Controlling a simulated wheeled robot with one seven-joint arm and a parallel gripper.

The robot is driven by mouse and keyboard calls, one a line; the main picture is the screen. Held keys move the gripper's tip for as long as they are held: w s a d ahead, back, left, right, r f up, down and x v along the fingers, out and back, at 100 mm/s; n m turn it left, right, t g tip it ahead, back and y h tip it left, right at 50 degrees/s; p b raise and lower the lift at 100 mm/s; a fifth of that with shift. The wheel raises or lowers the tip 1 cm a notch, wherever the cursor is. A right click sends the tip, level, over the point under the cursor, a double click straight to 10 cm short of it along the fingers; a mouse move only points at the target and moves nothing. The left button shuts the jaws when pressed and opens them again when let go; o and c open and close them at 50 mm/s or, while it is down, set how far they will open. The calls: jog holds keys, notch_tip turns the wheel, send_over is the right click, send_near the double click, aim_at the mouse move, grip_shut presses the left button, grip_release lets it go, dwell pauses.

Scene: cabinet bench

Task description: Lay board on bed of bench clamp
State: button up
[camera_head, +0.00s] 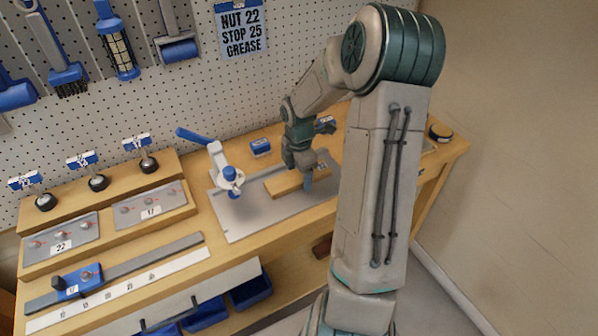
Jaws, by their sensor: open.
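The board (283,184), a light wooden piece, appears to lie flat on the grey metal bed (245,226) of the bench clamp. The clamp (226,174) is white with a blue lever raised to the upper left, and stands just left of the board. A gap shows between the clamp and the board's left end. My gripper (307,180) is open at the board's right part, pointing down, with one finger showing in front of the board's near side. The far finger and the board's right end are partly hidden by my gripper and arm.
A small blue box (260,147) stands behind the bed. A blue stop on a rail (78,281), a ruler strip (120,288) and gauge plates (150,205) lie to the left. Blue bins (250,290) sit below the bench's front edge. Tools hang on the pegboard (285,70).

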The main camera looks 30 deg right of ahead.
aim_at(299, 175)
notch_tip(299, 175, up, 11)
jog(key=s+a+r+m+t, duration=0.1)
jog(key=s+a+r+m, duration=0.2)
jog(key=s+a+m, duration=0.4)
jog(key=s+a+r+m+t, duration=0.2)
jog(key=s+a+r+m, duration=0.2)
jog(key=s+a+m, duration=0.3)
jog(key=s+m, duration=0.4)
jog(key=s, duration=0.2)
jog(key=shift+d, duration=0.1)
